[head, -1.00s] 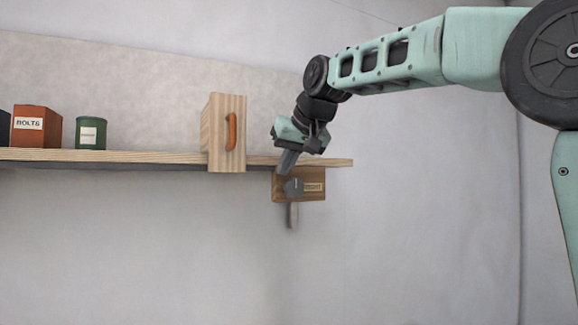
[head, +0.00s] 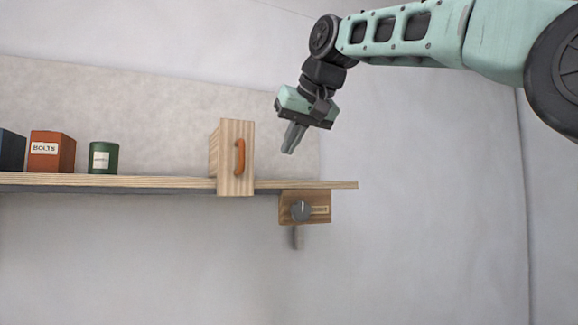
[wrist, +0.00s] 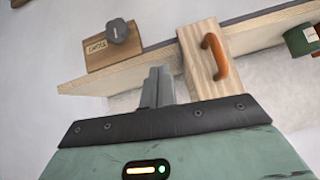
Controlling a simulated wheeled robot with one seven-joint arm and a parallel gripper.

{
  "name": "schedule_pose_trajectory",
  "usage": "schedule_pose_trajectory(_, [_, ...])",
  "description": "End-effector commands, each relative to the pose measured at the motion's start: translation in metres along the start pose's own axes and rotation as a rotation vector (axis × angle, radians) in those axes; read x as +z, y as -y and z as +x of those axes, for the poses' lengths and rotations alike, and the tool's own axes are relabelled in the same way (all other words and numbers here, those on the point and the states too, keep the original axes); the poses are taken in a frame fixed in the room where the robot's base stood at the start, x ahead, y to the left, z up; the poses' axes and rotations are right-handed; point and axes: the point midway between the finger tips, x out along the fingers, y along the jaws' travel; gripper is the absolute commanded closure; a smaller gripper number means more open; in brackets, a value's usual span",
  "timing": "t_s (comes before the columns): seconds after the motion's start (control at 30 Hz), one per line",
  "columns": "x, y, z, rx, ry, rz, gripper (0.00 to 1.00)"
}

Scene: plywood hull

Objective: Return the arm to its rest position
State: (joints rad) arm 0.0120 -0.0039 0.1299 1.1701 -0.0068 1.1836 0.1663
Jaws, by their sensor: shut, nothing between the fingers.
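My arm reaches in from the upper right of the head view. My gripper (head: 291,146) is shut and empty, pointing down and to the left, above the right part of the shelf and apart from it. In the wrist view my gripper (wrist: 158,75) shows with its fingers together and nothing between them.
A shelf (head: 110,181) runs along the wall. It carries a wooden box with an orange handle (head: 239,157), a green can (head: 103,158), a red BOLTS box (head: 51,151) and a dark box (head: 11,150). A wooden block with a grey knob (head: 300,210) hangs under the shelf's right end. The right side is clear.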

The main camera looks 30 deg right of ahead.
Motion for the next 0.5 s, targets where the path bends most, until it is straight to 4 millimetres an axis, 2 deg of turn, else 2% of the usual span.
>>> schedule_pose_trajectory(0.1, [0.001, 0.004, -0.011, -0.001, -0.002, -0.001, 1.0])
schedule_pose_trajectory(0.27, [0.001, 0.006, -0.017, 0.0, 0.0, 0.0, 1.0])
schedule_pose_trajectory(0.4, [0.001, 0.006, -0.017, -0.001, 0.001, -0.001, 1.0])
schedule_pose_trajectory(0.5, [0.011, 0.011, -0.006, -0.01, 0.018, -0.013, 1.0])
